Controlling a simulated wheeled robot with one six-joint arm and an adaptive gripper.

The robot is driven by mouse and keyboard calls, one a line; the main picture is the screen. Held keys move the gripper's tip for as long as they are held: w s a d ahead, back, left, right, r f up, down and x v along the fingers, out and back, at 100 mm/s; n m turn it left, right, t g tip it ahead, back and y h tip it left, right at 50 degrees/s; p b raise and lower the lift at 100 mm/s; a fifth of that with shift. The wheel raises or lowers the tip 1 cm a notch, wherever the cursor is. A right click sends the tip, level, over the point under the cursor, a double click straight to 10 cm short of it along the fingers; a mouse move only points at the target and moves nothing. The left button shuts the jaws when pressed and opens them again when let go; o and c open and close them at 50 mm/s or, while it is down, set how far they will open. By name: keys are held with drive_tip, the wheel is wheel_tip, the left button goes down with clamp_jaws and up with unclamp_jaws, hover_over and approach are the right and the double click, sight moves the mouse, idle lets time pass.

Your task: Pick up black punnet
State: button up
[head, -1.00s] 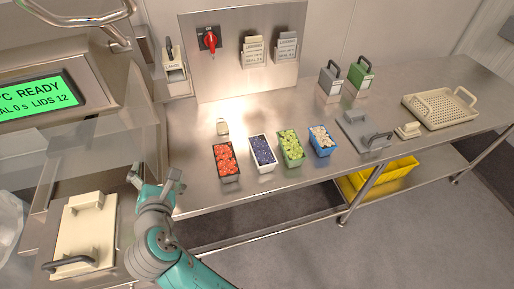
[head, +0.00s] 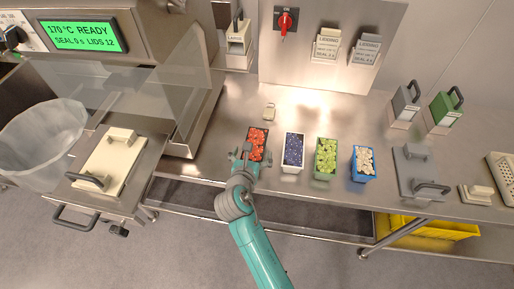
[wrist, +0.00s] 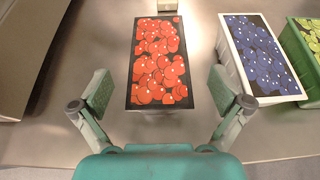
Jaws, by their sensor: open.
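The black punnet (head: 257,145) is filled with red fruit and stands on the steel bench, leftmost in a row of punnets. It also shows in the wrist view (wrist: 158,64), upright, with its near end towards me. My gripper (head: 246,157) is at the near end of the punnet. In the wrist view my gripper (wrist: 164,92) is open, one finger on each side of the punnet's near part, with a gap on both sides. The punnet's lower walls are mostly hidden from above.
A white punnet of blue berries (head: 293,150) stands close on the right, then a green punnet (head: 325,157) and a blue punnet (head: 363,163). A small beige block (head: 269,112) lies behind the black punnet. The sealing machine with a clear guard (head: 170,85) stands left.

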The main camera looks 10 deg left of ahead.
sight(255, 144)
drive_tip(key=shift+x, duration=2.9)
drive_tip(key=shift+a, duration=0.1)
drive_tip(key=shift+c, duration=0.3)
drive_tip(key=c, duration=1.3)
wheel_tip(255, 144, up, 10)
drive_tip(key=shift+r, duration=0.1)
drive_tip(key=o, duration=0.7)
drive_tip(key=shift+c, duration=0.2)
drive_tip(key=c, duration=1)
